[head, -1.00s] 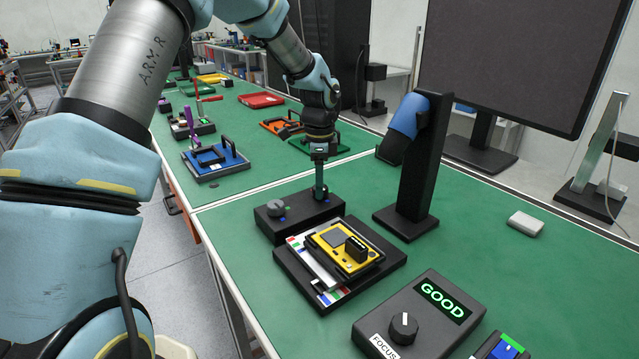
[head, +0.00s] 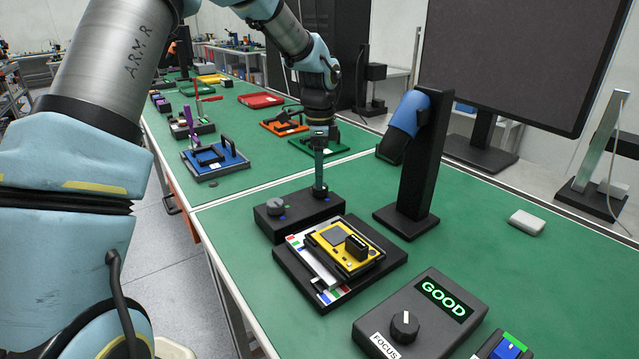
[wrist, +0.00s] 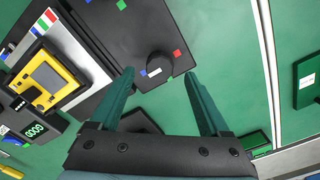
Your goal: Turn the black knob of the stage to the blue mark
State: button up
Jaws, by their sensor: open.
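The stage's black control box (head: 322,212) stands on the green bench. Its black knob (wrist: 158,64) shows in the wrist view with a pale mark on its near side. In the head view my gripper (head: 320,192) is above the box's right end and hides the knob.
A grey knob (head: 275,206) sits on the box's left. Beside the box is a black base (head: 330,296) with a yellow device (head: 340,262). A black column (head: 418,170) with a blue head stands at right. In front, a focus box (head: 440,320) reads GOOD.

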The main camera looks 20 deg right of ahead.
notch_tip(320, 180, up, 7)
jog(key=b, duration=0.1)
jog(key=shift+r, duration=0.2)
dwell(0.4)
jog(key=a+f+n, duration=0.3)
jog(key=a+n, duration=0.7)
jog(key=a, duration=1)
jog(key=s+a+f+n, duration=0.2)
jog(key=s+a+n, duration=0.3)
jog(key=a, duration=0.3)
jog(key=s+a+f+n+t, duration=0.1)
jog(key=s+a+f+n, duration=0.1)
jog(key=s+a+n, duration=0.4)
jog(key=shift+a+n+t, duration=0.3)
jog(key=shift+a+n, duration=0.3)
jog(key=shift+a, duration=0.65)
